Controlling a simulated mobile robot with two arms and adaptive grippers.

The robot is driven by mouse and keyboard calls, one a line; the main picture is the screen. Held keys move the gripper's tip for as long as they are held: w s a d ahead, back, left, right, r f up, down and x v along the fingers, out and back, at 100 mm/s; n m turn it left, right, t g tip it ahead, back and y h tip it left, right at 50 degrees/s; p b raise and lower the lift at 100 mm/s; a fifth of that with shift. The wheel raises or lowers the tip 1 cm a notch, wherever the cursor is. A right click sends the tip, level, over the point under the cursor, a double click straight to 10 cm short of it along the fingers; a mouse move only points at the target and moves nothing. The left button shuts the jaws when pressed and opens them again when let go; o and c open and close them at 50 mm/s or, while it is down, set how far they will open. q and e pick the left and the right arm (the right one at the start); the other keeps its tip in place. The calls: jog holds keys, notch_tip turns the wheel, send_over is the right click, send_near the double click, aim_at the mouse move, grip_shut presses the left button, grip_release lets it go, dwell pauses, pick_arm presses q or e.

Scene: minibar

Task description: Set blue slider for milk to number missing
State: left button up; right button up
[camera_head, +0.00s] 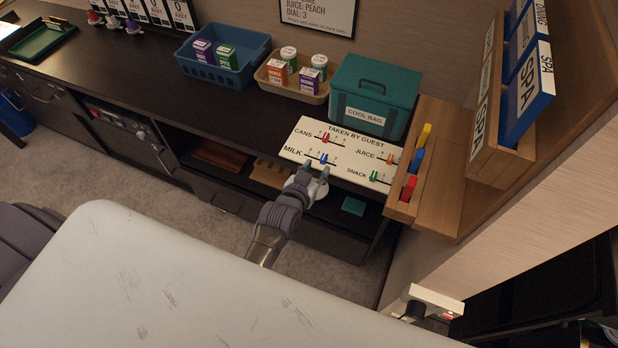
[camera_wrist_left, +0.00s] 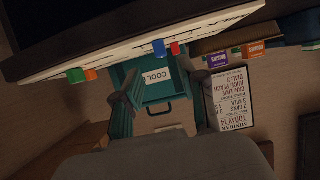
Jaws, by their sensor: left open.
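The white board (camera_head: 301,151) headed TAKEN BY GUEST has slider tracks for cans, milk, juice and snack. The blue slider (camera_head: 324,159) is on the MILK track, around its middle; its exact number is too small to read. My left gripper (camera_head: 315,173) is open just in front of the board's front edge, close to the blue slider. In the left wrist view, the blue slider (camera_wrist_left: 159,48) shows ahead between the spread fingers of my left gripper (camera_wrist_left: 158,75), with no contact visible. My right gripper is not in view.
The red slider (camera_head: 325,138), orange slider (camera_head: 390,159) and green slider (camera_head: 374,176) are on the same board. A teal cool bag (camera_head: 374,92) stands behind it. A wooden holder (camera_head: 402,208) with coloured pieces is at the right. A wall notice (camera_wrist_left: 234,102) lists minibar numbers, partly legible.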

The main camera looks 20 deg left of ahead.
pick_arm(q)
jog(key=v, duration=0.5)
jog(key=shift+s+r, duration=0.15)
jog(key=shift+s, duration=0.1)
jog(key=s+f+g, duration=0.2)
jog(key=s+f, duration=0.3)
jog(key=f, duration=0.4)
jog(key=s+d+f+m+g, duration=0.1)
jog(key=s+f+g, duration=0.2)
jog(key=s+f, duration=0.45)
jog(key=s+f+g, duration=0.2)
jog(key=s+f, duration=0.2)
jog(key=f, duration=0.6)
jog(key=s+a+f+g, duration=0.2)
jog(key=s+f, duration=0.2)
jog(key=s, duration=0.3)
jog(key=s+a+f+g, duration=0.1)
jog(key=s+f, duration=0.3)
jog(key=s, duration=0.4)
jog(key=s+a+f+m+g, duration=0.1)
jog(key=s+a+f+g, duration=0.1)
jog(key=s+a+f, duration=0.2)
jog(key=s, duration=0.3)
jog(key=shift+s+g, duration=0.3)
jog(key=shift+s, duration=0.05)
jog(key=shift+a, duration=0.1)
